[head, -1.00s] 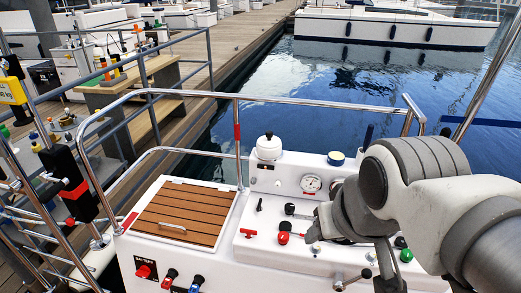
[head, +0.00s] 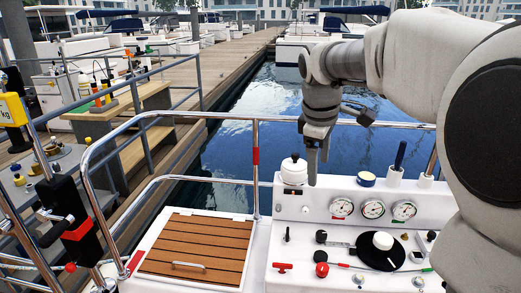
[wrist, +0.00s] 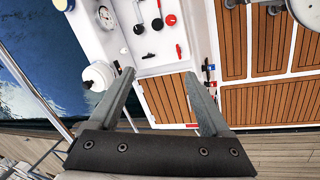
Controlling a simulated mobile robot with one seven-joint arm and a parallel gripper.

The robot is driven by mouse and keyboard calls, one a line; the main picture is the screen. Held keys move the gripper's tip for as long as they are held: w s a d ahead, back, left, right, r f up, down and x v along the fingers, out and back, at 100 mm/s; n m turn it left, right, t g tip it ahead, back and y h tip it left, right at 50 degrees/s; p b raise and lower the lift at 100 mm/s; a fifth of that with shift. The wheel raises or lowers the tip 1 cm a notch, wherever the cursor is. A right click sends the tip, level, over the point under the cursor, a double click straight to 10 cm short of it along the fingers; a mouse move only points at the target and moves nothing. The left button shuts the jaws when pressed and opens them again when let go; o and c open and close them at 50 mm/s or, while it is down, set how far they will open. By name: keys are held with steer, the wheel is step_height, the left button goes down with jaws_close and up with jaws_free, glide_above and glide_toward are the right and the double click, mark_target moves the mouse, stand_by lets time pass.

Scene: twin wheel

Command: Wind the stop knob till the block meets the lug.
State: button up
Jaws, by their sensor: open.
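My gripper (head: 312,165) hangs fingers down above the back of the white console (head: 300,225), near a white domed pot (head: 293,171). In the wrist view my gripper (wrist: 159,76) is open, with nothing between its fingers. On the console a black disc with a white hub (head: 383,241) has a grey bar and black knob (head: 321,237) to its left. Below that knob are a red knob (head: 322,270) and a red-and-black rod (head: 338,264). The red knob (wrist: 169,20) also shows in the wrist view. I cannot tell which knob is the stop knob; the block and lug are not distinguishable.
Several gauges (head: 373,209) stand behind the disc. A red T-handle (head: 282,268) and a slatted wooden hatch (head: 188,248) lie left. Steel rails (head: 220,118) cross behind the console. Cups (head: 395,176) stand at its back right edge.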

steer(key=w+d+f+n+g+b, duration=0.1)
steer(key=w+d+f+n+b, duration=0.3)
steer(key=w+f, duration=0.6)
steer(key=n+g+y+b, duration=0.1)
steer(key=n+g+y, duration=0.1)
steer(key=n, duration=0.3)
glide_above(322, 233)
step_height(322, 233, down, 12)
step_height(322, 233, down, 17)
steer(key=b, duration=0.5)
steer(key=shift+r, duration=0.15)
jaws_close()
steer(key=shift+r+m+p, duration=0.1)
steer(key=shift+m+p, duration=0.35)
steer(key=shift+m, duration=0.05)
